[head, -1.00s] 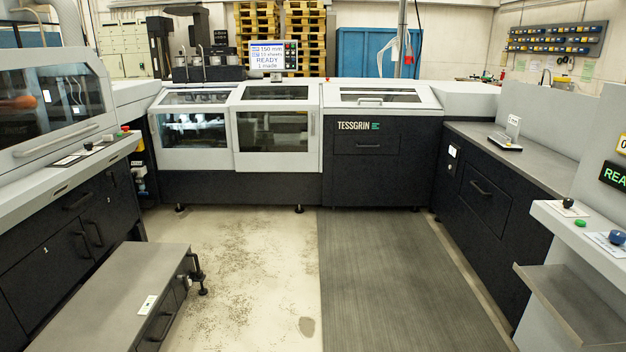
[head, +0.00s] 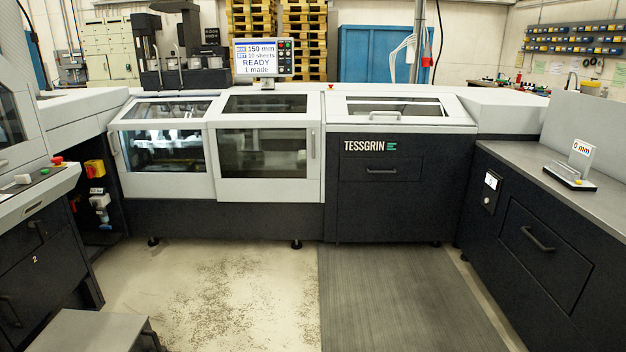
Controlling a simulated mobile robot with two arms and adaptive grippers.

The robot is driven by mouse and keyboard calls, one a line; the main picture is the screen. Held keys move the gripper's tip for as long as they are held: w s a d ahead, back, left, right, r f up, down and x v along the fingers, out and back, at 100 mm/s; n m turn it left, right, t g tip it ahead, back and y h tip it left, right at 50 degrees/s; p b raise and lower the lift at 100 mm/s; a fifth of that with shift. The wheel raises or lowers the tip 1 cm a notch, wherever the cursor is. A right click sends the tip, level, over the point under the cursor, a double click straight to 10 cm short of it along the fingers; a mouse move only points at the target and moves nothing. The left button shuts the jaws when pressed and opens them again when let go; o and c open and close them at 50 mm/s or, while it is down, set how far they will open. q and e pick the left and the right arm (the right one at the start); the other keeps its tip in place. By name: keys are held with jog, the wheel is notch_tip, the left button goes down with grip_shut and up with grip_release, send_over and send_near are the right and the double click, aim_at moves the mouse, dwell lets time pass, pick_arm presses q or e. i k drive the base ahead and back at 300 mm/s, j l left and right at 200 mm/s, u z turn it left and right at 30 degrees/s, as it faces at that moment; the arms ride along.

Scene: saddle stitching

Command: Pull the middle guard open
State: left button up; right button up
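The middle guard is most likely the light grey framed, windowed guard (head: 265,190) left of the TESSGRIN panel on the machine ahead. It looks shut, with a dark window and an upright handle (head: 313,145) at its right edge. A second windowed guard (head: 163,192) stands directly to its left, with lit metal parts behind its glass. A top cover (head: 392,118) with a horizontal handle lies to its right. Neither of my grippers shows in the head view.
A display (head: 263,58) above the machine reads 150 mm, 10 sheets, READY, 1 made. A grey bench-like step (head: 95,332) is at the lower left. A dark cabinet (head: 540,240) lines the right side.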

aim_at(265, 146)
jog(key=i, duration=3.75)
